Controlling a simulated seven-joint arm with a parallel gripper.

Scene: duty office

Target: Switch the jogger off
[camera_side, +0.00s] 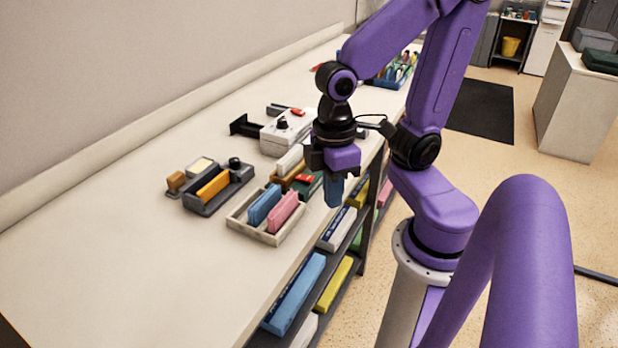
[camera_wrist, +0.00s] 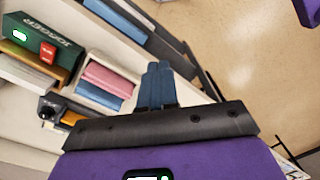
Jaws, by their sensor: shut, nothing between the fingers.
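The jogger (camera_wrist: 62,35) is a dark green unit with its name printed on top, at the upper left of the wrist view. A red rocker switch (camera_wrist: 47,52) and a small bright green lamp (camera_wrist: 19,34) are on it. In the side view the jogger (camera_side: 313,190) is partly hidden behind my gripper; its red switch (camera_side: 303,178) shows just left of the gripper. My gripper (camera_side: 333,198) points down near the front edge of the bench, to the right of the jogger. Its blue fingers (camera_wrist: 157,85) are shut together and empty, apart from the switch.
A pale tray (camera_side: 238,220) with blue and pink blocks stands left of the gripper. A grey device with an orange block (camera_side: 212,186) and a white device with a black knob (camera_side: 272,138) are farther back. Boxes fill the shelf (camera_side: 318,292) below. The bench's left end is clear.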

